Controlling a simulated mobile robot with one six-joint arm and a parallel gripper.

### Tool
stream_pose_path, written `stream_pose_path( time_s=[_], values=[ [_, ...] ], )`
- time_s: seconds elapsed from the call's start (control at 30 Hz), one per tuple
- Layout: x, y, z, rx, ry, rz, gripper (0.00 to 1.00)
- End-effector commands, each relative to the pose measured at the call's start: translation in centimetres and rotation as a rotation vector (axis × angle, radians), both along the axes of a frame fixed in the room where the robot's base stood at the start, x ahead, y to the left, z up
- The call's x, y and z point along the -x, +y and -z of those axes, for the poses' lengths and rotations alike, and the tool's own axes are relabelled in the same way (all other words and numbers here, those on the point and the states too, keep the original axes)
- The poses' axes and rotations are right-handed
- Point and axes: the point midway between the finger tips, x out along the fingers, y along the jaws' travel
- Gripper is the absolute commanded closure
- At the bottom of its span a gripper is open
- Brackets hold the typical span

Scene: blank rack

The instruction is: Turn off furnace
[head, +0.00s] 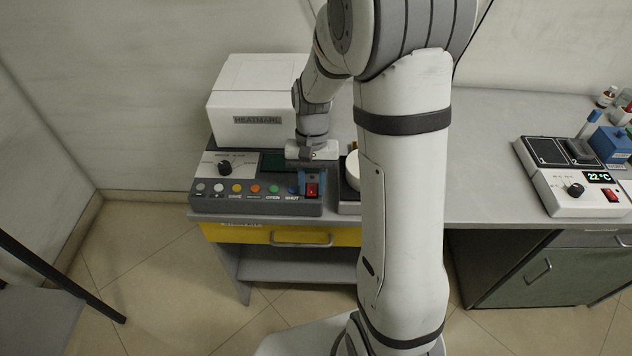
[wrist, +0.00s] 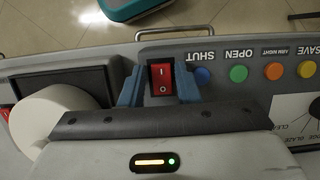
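In the wrist view the red switch (wrist: 161,79), marked I and O, shows between the two blue fingers. My gripper (wrist: 160,88) is open, with one finger on each side of the switch. I cannot tell whether the fingers touch the panel. The blue button (wrist: 202,75) labelled SHUT lies close beside one finger.
A white round object (head: 352,170) stands just right of the furnace panel, partly behind my arm. A hotplate-like device (head: 570,190) reading 22 °C, a blue box (head: 610,145) and bottles stand at the far right. The bench between is clear.

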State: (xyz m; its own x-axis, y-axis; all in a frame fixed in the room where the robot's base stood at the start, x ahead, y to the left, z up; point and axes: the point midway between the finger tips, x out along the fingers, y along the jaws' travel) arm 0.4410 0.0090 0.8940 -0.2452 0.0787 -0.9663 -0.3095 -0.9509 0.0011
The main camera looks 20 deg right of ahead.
Motion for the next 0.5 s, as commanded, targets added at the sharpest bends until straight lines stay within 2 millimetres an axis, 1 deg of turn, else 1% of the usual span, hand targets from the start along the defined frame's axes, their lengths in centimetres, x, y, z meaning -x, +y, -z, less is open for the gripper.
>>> stream_pose_path(
  time_s=[0.07, 0.17, 0.4, 0.5],
  values=[
    [-0.1, 0.0, -0.2, 0.0, -0.002, 0.0, 0.71],
    [-0.3, -0.1, -1.1, 0.0, -0.003, 0.0, 0.71],
    [-1.2, -0.4, -5.1, -0.001, -0.004, 0.001, 0.71],
    [-1.5, -0.5, -6.4, 0.0, -0.003, 0.001, 0.71]
  ],
)
